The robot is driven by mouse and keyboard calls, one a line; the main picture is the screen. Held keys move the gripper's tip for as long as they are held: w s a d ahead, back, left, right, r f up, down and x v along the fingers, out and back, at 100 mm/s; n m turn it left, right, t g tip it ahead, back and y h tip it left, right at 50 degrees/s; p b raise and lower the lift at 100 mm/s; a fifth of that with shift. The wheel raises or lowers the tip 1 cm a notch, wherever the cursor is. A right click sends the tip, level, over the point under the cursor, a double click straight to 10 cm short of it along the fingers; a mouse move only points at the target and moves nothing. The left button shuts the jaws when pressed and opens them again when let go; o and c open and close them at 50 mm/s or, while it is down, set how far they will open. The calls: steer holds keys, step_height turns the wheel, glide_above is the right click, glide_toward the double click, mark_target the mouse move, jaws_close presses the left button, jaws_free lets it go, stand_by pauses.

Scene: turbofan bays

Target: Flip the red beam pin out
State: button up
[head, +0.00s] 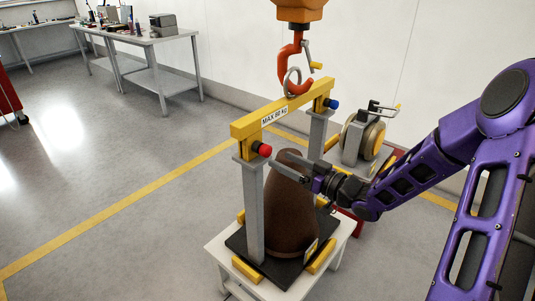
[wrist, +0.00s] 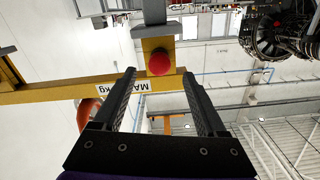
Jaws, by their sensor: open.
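The red beam pin (head: 265,150) is a round red knob on the near left end of the yellow beam (head: 283,110), above a grey post (head: 253,210). In the wrist view the red pin (wrist: 159,62) shows face-on just beyond and between my fingertips, with the scene upside down. My gripper (head: 285,168) comes from the right and is just below and to the right of the pin. It also shows in the wrist view (wrist: 158,75), open with two black fingers apart and nothing between them. Whether a finger touches the pin cannot be told.
A blue pin (head: 334,103) is at the beam's far end. An orange hook (head: 291,70) hangs at the beam's ring. A brown cone (head: 290,215) stands under the beam on a white table (head: 222,252), close to my gripper. Open floor lies left.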

mark_target(269, 154)
steer(key=x, duration=0.6)
steer(key=shift+w+a, duration=0.2)
steer(key=shift+a, duration=0.05)
jaws_close()
stand_by(1.2)
